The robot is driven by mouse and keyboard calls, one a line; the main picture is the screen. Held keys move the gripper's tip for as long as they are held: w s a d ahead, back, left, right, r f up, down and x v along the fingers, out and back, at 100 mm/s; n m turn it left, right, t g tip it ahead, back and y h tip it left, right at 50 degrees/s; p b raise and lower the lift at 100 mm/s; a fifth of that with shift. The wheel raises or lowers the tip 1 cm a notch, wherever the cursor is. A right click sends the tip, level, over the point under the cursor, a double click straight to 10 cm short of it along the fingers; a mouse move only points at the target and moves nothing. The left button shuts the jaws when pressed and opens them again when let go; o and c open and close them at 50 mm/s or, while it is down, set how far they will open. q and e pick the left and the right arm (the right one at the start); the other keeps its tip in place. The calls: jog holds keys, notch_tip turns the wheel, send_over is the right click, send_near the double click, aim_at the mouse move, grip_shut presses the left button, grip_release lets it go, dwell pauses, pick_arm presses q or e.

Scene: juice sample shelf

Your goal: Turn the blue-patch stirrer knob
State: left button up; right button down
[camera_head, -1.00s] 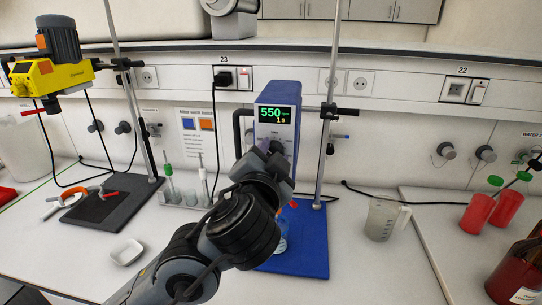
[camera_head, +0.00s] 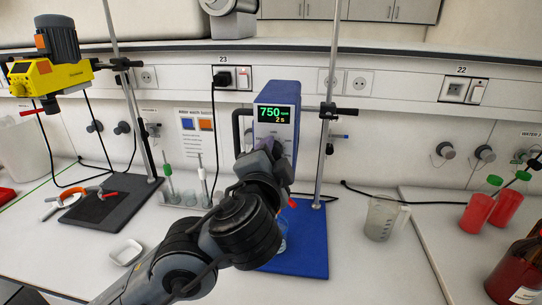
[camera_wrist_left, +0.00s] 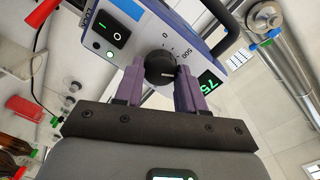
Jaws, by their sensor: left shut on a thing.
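The blue stirrer (camera_head: 275,98) is clamped to a rod above a blue base plate (camera_head: 310,255). Its display (camera_head: 277,115) reads 750 in green with 2 s below it. In the left wrist view its black round knob (camera_wrist_left: 160,68) sits between the purple fingers of my left gripper (camera_wrist_left: 159,78), which is shut on it. The front panel also carries a black power switch (camera_wrist_left: 116,38). In the head view my left wrist (camera_head: 262,175) hides the knob. My right gripper is not in view.
A yellow stirrer (camera_head: 45,75) hangs at the left over a dark base plate (camera_head: 105,205). A glass vessel is partly hidden behind my left arm. A white dish (camera_head: 126,252) lies at front left.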

pick_arm(q)
jog(key=o, duration=1.1)
jog(key=shift+c, duration=0.2)
jog(key=s+a+p, duration=0.1)
jog(key=s, duration=0.9)
jog(key=shift+s+a+r, duration=0.25)
jog(key=shift+s+a, duration=0.1)
